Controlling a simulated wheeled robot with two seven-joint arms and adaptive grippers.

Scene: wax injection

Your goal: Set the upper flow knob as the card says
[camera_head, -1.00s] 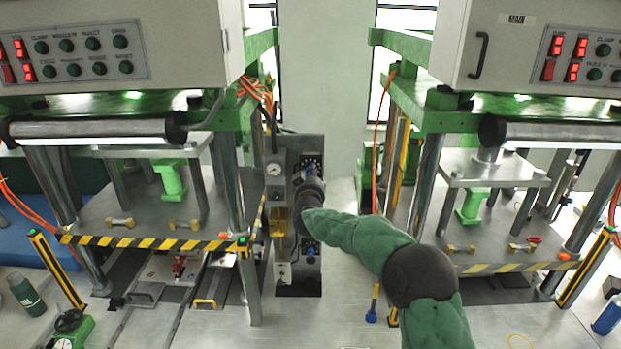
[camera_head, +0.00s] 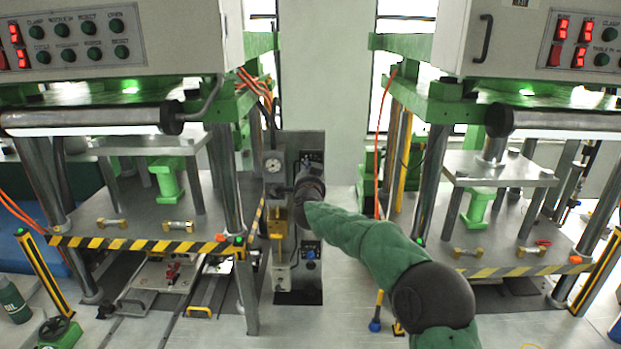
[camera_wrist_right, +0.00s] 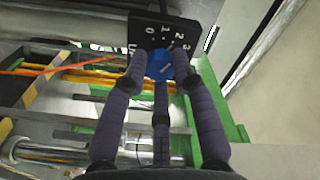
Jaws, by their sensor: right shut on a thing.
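The upper flow knob (camera_wrist_right: 158,66) is blue and sits on a black dial plate (camera_wrist_right: 158,35) marked 0, 1, 2, 3 and a letter U, in the right wrist view. My right gripper (camera_wrist_right: 160,68) has its fingers shut around the knob, hiding much of it and any pointer. In the head view my right gripper (camera_head: 308,192) reaches the upper part of the grey panel (camera_head: 311,222) and covers the upper knob. The lower blue knob (camera_head: 310,255) is below it, untouched. I cannot make out a readable card. My left gripper is out of view.
A round gauge (camera_head: 273,166) and a brass-coloured unit (camera_head: 277,222) are left of the knobs. Presses with striped front edges (camera_head: 140,245) stand on both sides. A blue-ended cable or tool (camera_head: 375,325) is on the floor right of the panel.

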